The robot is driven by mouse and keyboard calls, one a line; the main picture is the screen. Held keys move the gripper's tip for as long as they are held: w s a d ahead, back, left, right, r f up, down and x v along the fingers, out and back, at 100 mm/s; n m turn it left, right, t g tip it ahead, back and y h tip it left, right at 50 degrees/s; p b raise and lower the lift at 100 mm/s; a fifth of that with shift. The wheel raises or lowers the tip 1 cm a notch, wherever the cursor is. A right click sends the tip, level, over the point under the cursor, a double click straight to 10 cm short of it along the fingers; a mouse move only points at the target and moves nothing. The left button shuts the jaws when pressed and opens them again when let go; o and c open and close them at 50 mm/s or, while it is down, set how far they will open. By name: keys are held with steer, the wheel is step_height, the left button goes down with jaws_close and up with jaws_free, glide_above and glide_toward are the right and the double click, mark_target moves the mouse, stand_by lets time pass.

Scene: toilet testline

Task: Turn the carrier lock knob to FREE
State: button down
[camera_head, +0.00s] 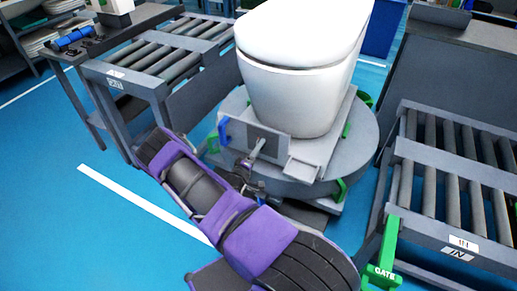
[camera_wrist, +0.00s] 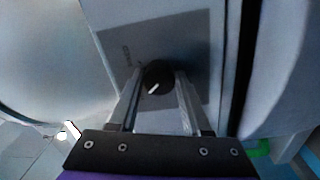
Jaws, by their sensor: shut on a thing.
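The carrier lock knob (camera_wrist: 157,78) is a round black knob with a white pointer line, on a dark grey plate (camera_wrist: 192,42) in the wrist view. The pointer slants from lower left to upper right. Small lettering on the plate left of the knob is too blurred to read. My gripper (camera_wrist: 158,90) has its two fingers on either side of the knob, shut on it. In the head view my gripper (camera_head: 257,146) reaches the plate (camera_head: 268,138) on the front of the carrier (camera_head: 325,160); the knob itself is hidden there.
A white toilet (camera_head: 295,75) stands on the carrier, over a round grey turntable (camera_head: 360,140). Roller conveyors stand left (camera_head: 165,60), marked OUT, and right (camera_head: 450,180), marked IN. A green GATE post (camera_head: 385,255) is at the front right. Blue floor (camera_head: 60,190) is clear at left.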

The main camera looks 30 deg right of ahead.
stand_by(0.3)
steer(key=shift+c, duration=1.8)
jaws_free()
steer(key=shift+a, duration=0.1)
steer(key=v, duration=1.7)
steer(key=shift+s+p, duration=0.15)
steer(key=shift+p, duration=0.2)
steer(key=shift+a, duration=0.1)
